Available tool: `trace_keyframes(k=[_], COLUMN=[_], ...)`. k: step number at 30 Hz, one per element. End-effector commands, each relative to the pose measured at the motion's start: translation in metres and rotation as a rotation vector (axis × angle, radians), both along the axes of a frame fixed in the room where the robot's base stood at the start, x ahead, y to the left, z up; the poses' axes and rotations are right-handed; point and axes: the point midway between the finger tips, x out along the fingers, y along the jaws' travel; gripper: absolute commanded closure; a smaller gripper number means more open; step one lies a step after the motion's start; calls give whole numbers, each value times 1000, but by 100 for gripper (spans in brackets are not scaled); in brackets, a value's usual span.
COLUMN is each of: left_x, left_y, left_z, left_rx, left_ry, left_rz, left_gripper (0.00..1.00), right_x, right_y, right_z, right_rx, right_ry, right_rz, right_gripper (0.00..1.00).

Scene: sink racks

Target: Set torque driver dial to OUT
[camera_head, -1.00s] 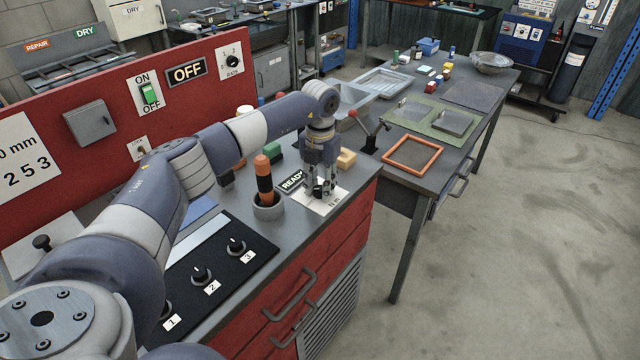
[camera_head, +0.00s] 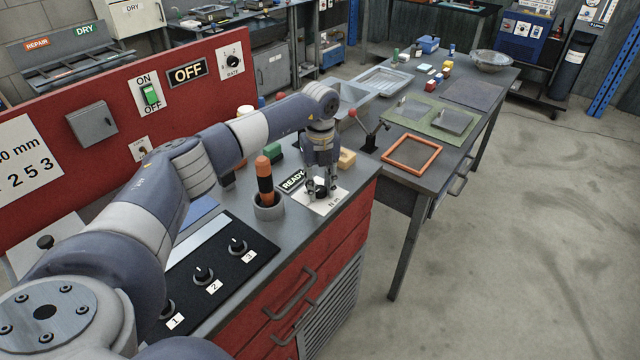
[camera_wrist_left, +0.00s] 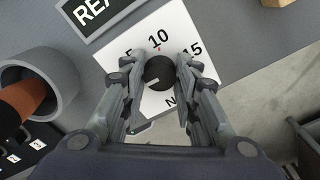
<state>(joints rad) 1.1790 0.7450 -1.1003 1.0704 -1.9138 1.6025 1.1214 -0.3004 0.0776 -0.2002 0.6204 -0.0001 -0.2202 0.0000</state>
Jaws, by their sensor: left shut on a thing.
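The black round dial (camera_wrist_left: 160,72) stands on a white card (camera_wrist_left: 142,100) printed 5, 10 and 15, with a red tick below the 10. Its white pointer line aims toward the lower left in the wrist view. My left gripper (camera_head: 320,188) reaches down over the card and is shut on the dial, one finger on each side. It also shows in the wrist view (camera_wrist_left: 158,75). The torque driver (camera_head: 265,180), with an orange and black handle, stands upright in a grey cup (camera_head: 268,207). No OUT mark is legible. My right gripper is not in view.
A READY sign (camera_head: 292,181) lies just left of the card. A wooden block (camera_head: 347,158) and a green block (camera_head: 276,150) are behind. A black panel (camera_head: 245,257) with numbered knobs is nearer. A red-knobbed lever (camera_head: 369,134) stands to the right.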

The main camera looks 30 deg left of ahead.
Motion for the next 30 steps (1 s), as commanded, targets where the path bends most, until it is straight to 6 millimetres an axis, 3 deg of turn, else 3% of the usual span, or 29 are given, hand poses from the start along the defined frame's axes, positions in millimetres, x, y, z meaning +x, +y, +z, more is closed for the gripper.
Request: trace_keyframes(k=[19, 20, 22, 30], left_x=[3, 3, 3, 1], left_y=[1, 1, 1, 1], left_z=[4, 4, 4, 1], left_rx=[1, 1, 0, 0], left_ry=[-13, -13, -11, -4], left_rz=[53, 53, 53, 51], left_gripper=[95, 67, 51, 50], right_x=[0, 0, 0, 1], right_y=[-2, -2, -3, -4], right_z=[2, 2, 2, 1], right_rx=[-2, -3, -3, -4], right_ry=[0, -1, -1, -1], right_rz=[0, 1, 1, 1], right_gripper=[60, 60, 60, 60])
